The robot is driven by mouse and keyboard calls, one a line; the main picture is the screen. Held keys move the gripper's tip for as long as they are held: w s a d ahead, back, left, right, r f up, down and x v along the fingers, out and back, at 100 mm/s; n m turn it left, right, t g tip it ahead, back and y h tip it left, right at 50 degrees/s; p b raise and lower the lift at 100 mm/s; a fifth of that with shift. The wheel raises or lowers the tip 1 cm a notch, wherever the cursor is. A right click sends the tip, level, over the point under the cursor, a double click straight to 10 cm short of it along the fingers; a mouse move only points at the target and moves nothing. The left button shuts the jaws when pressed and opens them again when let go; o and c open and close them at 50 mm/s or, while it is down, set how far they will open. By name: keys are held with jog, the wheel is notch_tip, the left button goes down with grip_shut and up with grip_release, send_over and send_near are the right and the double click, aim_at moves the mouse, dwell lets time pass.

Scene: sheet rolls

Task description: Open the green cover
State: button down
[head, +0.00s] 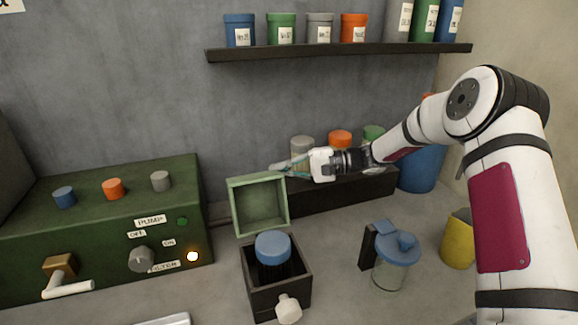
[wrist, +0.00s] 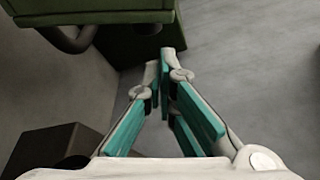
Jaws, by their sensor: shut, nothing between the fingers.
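The green cover (head: 259,206) stands raised at the back of a dark box (head: 277,290), so the box is open. Its hollow inner side faces the head camera. Inside the box is a dark cylinder with a blue cap (head: 273,247). A pale knob (head: 288,308) sits on the box's front. My gripper (head: 278,168) is shut and empty, its teal-padded fingers pointing left just above the cover's top edge. I cannot tell whether they touch it. In the wrist view, my fingertips (wrist: 162,62) come together, with nothing held between them.
A green console (head: 100,225) with knobs and a lit lamp stands left. A jar with a blue lid (head: 390,270) and a yellow cup (head: 458,240) stand right. A low dark rack (head: 340,193) with capped containers is behind. A wall shelf (head: 340,51) holds several jars above.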

jog(key=shift+s+d+r, duration=0.1)
jog(key=shift+s+r, duration=0.1)
jog(key=shift+s, duration=0.3)
jog(key=shift+s+r, duration=0.15)
jog(key=shift+s, duration=0.35)
jog(key=r, duration=0.1)
jog(key=s+r+p, duration=0.1)
jog(key=s+n+p, duration=0.1)
jog(key=shift+d+r, duration=0.3)
jog(key=shift+r, duration=0.1)
jog(key=shift+w, duration=0.1)
